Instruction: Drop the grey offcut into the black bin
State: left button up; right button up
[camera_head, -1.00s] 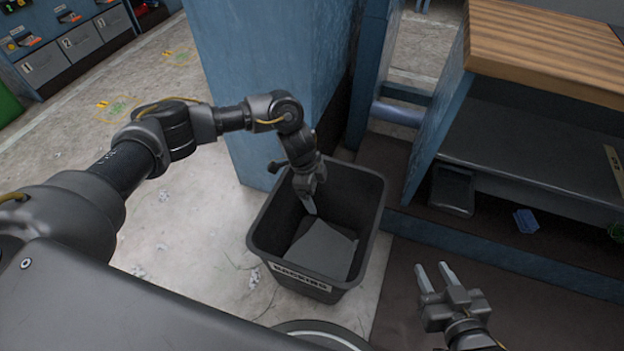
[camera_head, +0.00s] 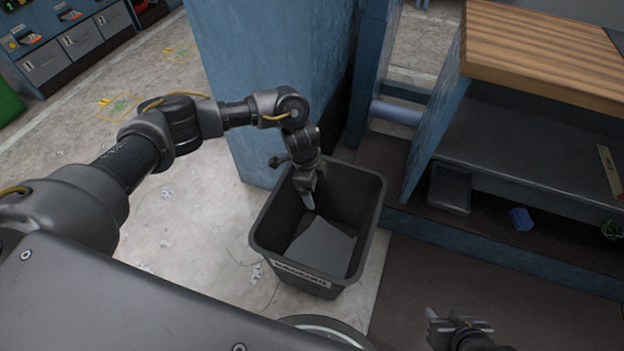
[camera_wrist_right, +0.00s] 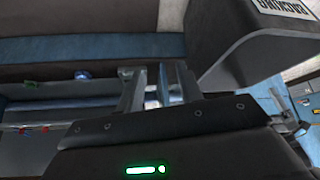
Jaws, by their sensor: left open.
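The black bin (camera_head: 278,228) stands on the floor at the centre of the head view, with a white label on its front. The grey offcut (camera_head: 322,247), a flat angular sheet, lies inside the bin. My left gripper (camera_head: 308,203) points down into the bin mouth, open, its fingertips by the offcut's upper left corner; they look apart from it. My right gripper (camera_head: 430,318) is to the right of the bin, low in the head view. In the right wrist view its fingers (camera_wrist_right: 156,88) stand apart with nothing between them. The bin (camera_wrist_right: 235,50) also shows there.
A blue pillar (camera_head: 245,90) stands right behind the bin. A bench with a wooden top (camera_head: 545,50) and a dark lower shelf (camera_head: 540,160) is at the right. A small blue item (camera_head: 521,219) lies under it. The pale floor (camera_head: 190,230) left of the bin is mostly clear.

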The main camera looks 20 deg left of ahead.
pick_arm(q)
jog(key=shift+a+r+p, duration=0.15)
jog(key=shift+r+p, duration=0.55)
jog(key=shift+p, duration=0.15)
pick_arm(e)
jog(key=shift+s+d+f+m+g+h, duration=0.15)
jog(key=shift+s+d+f+g, duration=0.3)
jog(key=shift+s, duration=0.2)
jog(key=shift+s+d+f+m+g+h, duration=0.1)
jog(key=shift+s+d+f+g+h, duration=0.2)
jog(key=shift+s+f+g, duration=0.35)
jog(key=shift+s+d+f+m+g+h, duration=0.15)
jog(key=shift+s+d+f+g, duration=0.25)
jog(key=shift+s, duration=0.3)
pick_arm(q)
notch_tip(320, 180, up, 11)
jog(key=a+p, duration=0.1)
jog(key=p, duration=0.1)
jog(key=shift+a+f+p, duration=0.15)
jog(key=shift+a+p, duration=0.2)
pick_arm(e)
jog(key=shift+s+x, duration=0.2)
jog(key=shift+x, duration=1.3)
jog(key=shift+s+x, duration=0.2)
jog(key=shift+x, duration=1.25)
jog(key=shift+f, duration=0.15)
jog(key=shift+w+a+g, duration=0.15)
jog(key=shift+w+g, duration=0.1)
jog(key=shift+g, duration=0.05)
